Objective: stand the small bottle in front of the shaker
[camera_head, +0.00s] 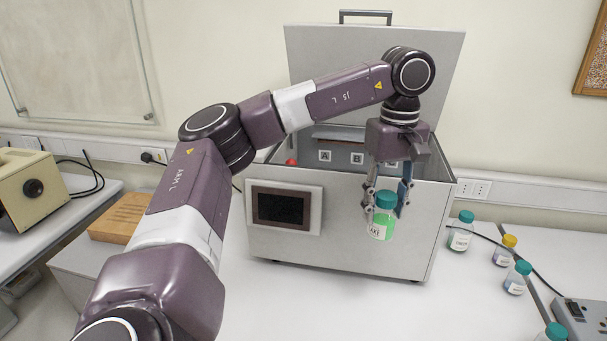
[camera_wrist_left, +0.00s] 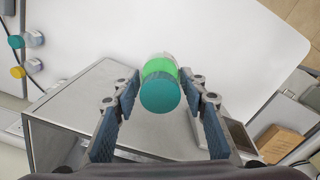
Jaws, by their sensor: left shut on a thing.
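The small bottle (camera_head: 381,226) has a teal cap and bright green contents. My left gripper (camera_head: 386,200) is shut on it near the cap and holds it roughly upright. In the head view it overlaps the front wall of the shaker (camera_head: 340,245), a large grey box with its lid raised, and seems above the table. In the left wrist view the bottle's cap (camera_wrist_left: 160,95) shows between the fingers of the left gripper (camera_wrist_left: 160,85), with the shaker (camera_wrist_left: 80,110) below and white table beyond. My right gripper is not in view.
Several capped bottles stand on the right, including a teal-capped one (camera_head: 461,231) and a yellow-capped one (camera_head: 504,250). A dark cable and a grey device (camera_head: 585,315) lie at the right edge. A wooden block (camera_head: 120,217) is at left. The white table (camera_head: 350,305) before the shaker is clear.

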